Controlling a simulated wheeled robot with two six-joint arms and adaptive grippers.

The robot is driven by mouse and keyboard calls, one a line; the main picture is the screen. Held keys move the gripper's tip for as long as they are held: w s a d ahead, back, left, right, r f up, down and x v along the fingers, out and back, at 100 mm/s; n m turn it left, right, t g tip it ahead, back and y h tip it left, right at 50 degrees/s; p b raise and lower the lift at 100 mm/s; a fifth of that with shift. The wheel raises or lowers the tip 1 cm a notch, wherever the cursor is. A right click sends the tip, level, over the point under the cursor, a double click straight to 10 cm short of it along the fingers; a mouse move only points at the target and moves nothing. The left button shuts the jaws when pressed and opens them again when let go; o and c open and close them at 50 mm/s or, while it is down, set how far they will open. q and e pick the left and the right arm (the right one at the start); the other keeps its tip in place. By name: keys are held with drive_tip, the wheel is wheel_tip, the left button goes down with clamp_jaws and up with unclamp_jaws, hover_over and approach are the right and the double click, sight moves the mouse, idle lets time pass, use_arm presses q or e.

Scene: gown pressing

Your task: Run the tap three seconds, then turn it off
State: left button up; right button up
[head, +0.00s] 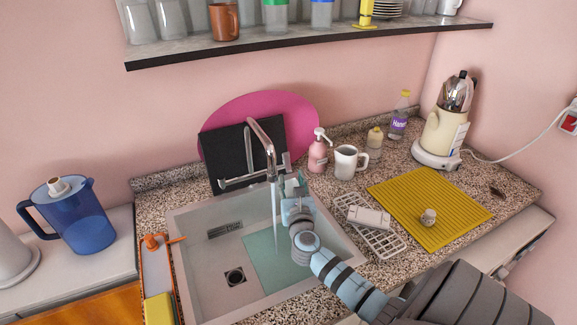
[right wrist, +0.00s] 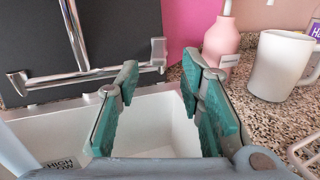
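The chrome tap (head: 262,140) stands at the back of the sink (head: 205,270), and a stream of water (head: 275,220) runs from its spout into the basin. Its crossbar has a lever at each end; the right lever (head: 287,162) stands up. In the right wrist view the tap's bar (right wrist: 90,76) and the right lever (right wrist: 158,52) show beyond my fingers. My right gripper (head: 294,185) is over the sink, just in front of the right lever. Its teal-padded fingers (right wrist: 158,80) are apart with nothing between them. I cannot tell if they touch the lever. My left gripper is out of view.
A pink soap bottle (head: 318,155) and a white mug (head: 349,162) stand right of the tap. A white rack (head: 380,240) and a yellow mat (head: 440,205) lie on the counter. A black board (head: 225,155) leans behind the tap. A shelf (head: 330,43) hangs above.

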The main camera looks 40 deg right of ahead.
sight(289, 172)
drive_tip(key=b+x, duration=0.1)
drive_tip(key=x, duration=0.6)
drive_tip(key=shift+w+f+b, duration=0.15)
drive_tip(key=shift+b, duration=0.2)
drive_tip(key=shift+w+d, duration=0.25)
clamp_jaws()
